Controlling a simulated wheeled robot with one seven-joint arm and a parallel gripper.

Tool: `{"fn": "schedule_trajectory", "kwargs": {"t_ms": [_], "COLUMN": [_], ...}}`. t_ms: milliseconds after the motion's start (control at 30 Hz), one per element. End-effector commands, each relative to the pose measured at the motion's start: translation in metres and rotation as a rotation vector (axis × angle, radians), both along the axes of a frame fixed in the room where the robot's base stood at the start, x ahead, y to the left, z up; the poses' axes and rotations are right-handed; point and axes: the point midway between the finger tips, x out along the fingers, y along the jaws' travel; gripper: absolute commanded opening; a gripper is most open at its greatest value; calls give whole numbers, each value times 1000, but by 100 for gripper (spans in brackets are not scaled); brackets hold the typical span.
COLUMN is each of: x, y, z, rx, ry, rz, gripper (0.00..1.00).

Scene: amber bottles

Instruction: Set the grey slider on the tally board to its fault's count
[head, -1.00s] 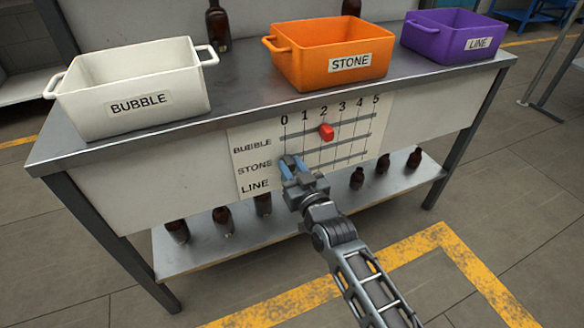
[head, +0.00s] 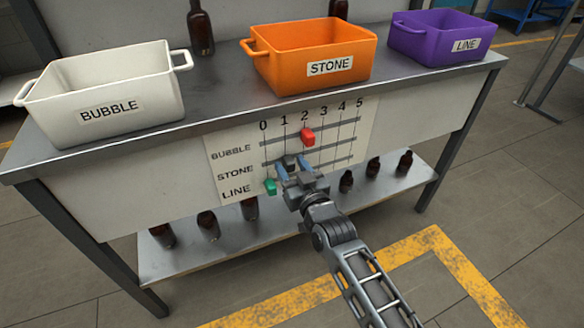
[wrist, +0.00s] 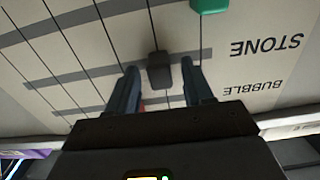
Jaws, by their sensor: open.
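The tally board (head: 228,172) on the bench front has rows BUBBLE, STONE and LINE and columns 0 to 5. The grey slider (head: 290,161) sits on the STONE row at about the 1 line; it also shows in the wrist view (wrist: 158,70). My gripper (head: 292,168) is open, its blue fingers on either side of the grey slider. In the wrist view, gaps show between the slider and both fingers (wrist: 160,82). The red slider (head: 307,137) is on the BUBBLE row at about 2. The green slider (head: 270,186) is on the LINE row at about 0.
On the bench top (head: 215,92) stand a white BUBBLE bin (head: 150,78), an orange STONE bin (head: 285,70) and a purple LINE bin (head: 425,42). Dark bottles (head: 200,30) stand behind them. Several more bottles (head: 208,224) stand on the lower shelf (head: 265,240).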

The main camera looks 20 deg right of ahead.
Motion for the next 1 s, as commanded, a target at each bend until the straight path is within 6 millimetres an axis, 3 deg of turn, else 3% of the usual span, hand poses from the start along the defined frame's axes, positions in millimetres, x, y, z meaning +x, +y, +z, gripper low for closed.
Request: {"fn": "schedule_trajectory", "kwargs": {"t_ms": [267,700,1000], "x": [-9,-70,-78], "y": [0,0,-1], "z": [-1,0,0], "rx": [0,0,0], "ry": [0,1,0], "rz": [0,1,-1], "gripper": [51,51,51]}}
